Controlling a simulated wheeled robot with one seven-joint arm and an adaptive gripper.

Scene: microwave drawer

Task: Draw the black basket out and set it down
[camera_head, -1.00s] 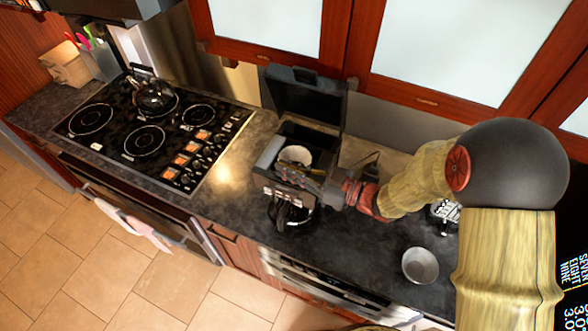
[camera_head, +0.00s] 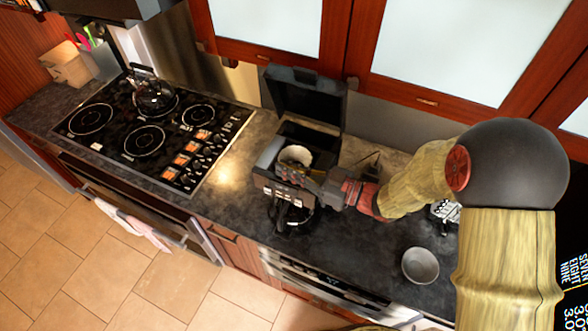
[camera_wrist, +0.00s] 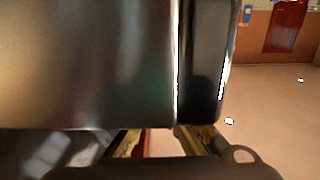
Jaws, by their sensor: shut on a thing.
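A black appliance with its lid (camera_head: 305,95) raised stands on the dark counter. The black basket (camera_head: 268,186) is at its front, and a pale round cup (camera_head: 295,155) shows in the opening behind my gripper. My gripper (camera_head: 290,174) reaches in from the right and is shut on the basket's upper front part. The exact contact is hidden by the fingers. A black looped part (camera_head: 292,215) hangs below. In the wrist view my fingers (camera_wrist: 165,140) show at the bottom, below a large grey surface (camera_wrist: 90,65) and a dark upright edge (camera_wrist: 203,60), both close to the camera.
A black cooktop (camera_head: 145,135) with a kettle (camera_head: 155,98) is to the left. Bare counter (camera_head: 225,185) lies between it and the appliance. A grey bowl (camera_head: 420,265) sits at the front right. Red-framed cabinets (camera_head: 430,100) hang above. The counter's front edge is close below.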

